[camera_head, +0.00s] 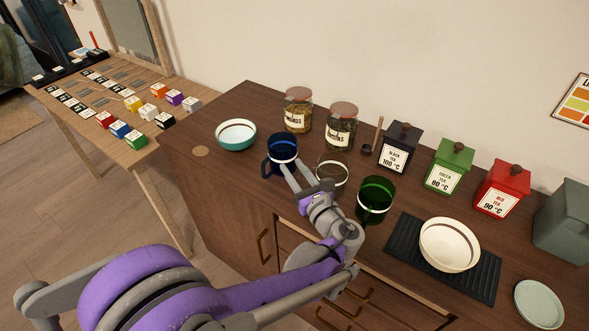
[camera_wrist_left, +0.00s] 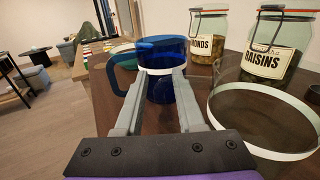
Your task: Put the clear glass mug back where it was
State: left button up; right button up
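The clear glass mug (camera_head: 332,172) stands upright on the brown cabinet top (camera_head: 235,105), between the blue glass mug (camera_head: 283,150) and the green glass mug (camera_head: 374,198). It has a white band and also shows at the right of the left wrist view (camera_wrist_left: 262,120). My left gripper (camera_head: 292,172) is open, its fingers apart at the near side of the blue mug, left of the clear mug. In the wrist view the fingertips (camera_wrist_left: 158,76) overlap the blue mug (camera_wrist_left: 164,85); whether they touch it I cannot tell. My right gripper is not in view.
A round tan coaster (camera_head: 200,151) lies bare at the left. A teal bowl (camera_head: 236,135), two labelled jars (camera_head: 298,110), tea tins (camera_head: 399,148) and a white bowl (camera_head: 449,245) on a black mat (camera_head: 408,240) surround the mugs.

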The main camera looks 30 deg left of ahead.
pick_arm(q)
jog(key=shift+r, duration=0.15)
jog(key=shift+s+d, duration=0.1)
jog(key=shift+d, duration=0.15)
jog(key=v, duration=1.1)
jog(key=shift+s+d+p, duration=0.15)
jog(key=shift+d+p, duration=0.05)
jog(key=shift+p, duration=0.1)
